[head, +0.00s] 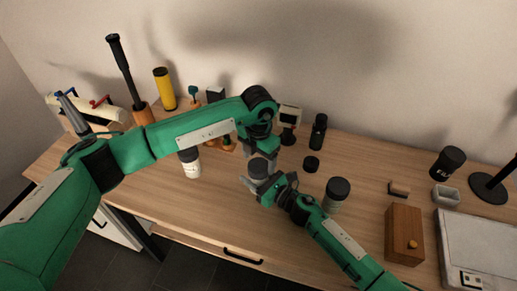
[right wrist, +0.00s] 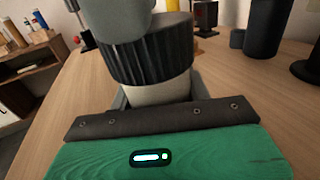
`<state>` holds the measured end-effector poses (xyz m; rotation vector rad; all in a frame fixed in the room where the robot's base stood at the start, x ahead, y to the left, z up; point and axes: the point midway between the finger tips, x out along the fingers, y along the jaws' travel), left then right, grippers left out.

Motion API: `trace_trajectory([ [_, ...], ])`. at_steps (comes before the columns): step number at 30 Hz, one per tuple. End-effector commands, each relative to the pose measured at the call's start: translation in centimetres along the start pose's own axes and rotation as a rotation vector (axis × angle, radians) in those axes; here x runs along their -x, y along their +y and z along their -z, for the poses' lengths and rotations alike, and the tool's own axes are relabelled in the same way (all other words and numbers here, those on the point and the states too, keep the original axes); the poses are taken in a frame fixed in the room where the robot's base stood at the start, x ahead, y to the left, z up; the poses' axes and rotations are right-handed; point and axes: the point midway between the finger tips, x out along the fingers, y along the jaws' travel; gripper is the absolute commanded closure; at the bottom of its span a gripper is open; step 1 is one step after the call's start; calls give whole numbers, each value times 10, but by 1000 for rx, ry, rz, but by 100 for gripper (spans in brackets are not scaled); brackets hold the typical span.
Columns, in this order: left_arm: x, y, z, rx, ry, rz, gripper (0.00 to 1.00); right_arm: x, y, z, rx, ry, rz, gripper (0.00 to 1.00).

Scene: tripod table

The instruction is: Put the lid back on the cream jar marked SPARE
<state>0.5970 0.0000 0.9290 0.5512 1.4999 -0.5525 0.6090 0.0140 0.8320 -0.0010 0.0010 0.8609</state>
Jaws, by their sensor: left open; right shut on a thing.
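A cream jar (right wrist: 148,93) with a dark ribbed lid (right wrist: 150,52) on its top is close up in the right wrist view. The lid looks slightly tilted there; I cannot tell whether it is fully seated. My right gripper (head: 260,182) is shut around the jar's body. In the head view only the dark lid (head: 259,167) of this jar shows clearly. My left gripper (head: 263,153) is open just above the lid; a grey part of it (right wrist: 120,25) covers some of the lid in the right wrist view. No SPARE marking is readable.
Other dark-lidded jars stand left (head: 190,163) and right (head: 336,194). A black disc (head: 311,164) and black bottle (head: 318,131) are behind. A wooden box (head: 404,234), grey case (head: 485,250) and dark canister (head: 447,163) occupy the right. The front middle of the table is clear.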

Motion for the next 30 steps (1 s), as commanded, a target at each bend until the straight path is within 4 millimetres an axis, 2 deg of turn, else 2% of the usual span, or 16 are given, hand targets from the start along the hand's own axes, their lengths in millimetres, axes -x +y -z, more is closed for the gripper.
trace_trajectory([
  [3,-17,0,0,0,1,0,25,0,0,0,0,0,0,100],
  [6,-26,0,0,-1,2,1,25,0,0,0,0,0,0,100],
  [17,-31,0,0,-1,0,0,25,0,0,0,0,0,0,100],
  [18,-31,0,0,-1,0,0,26,0,0,0,0,0,0,100],
  [24,-31,0,0,-1,0,0,66,0,0,0,0,0,0,100],
  [25,-31,0,0,-1,0,0,69,0,0,0,0,0,0,100],
  [30,-31,0,0,-9,0,0,69,0,0,0,0,0,0,100],
])
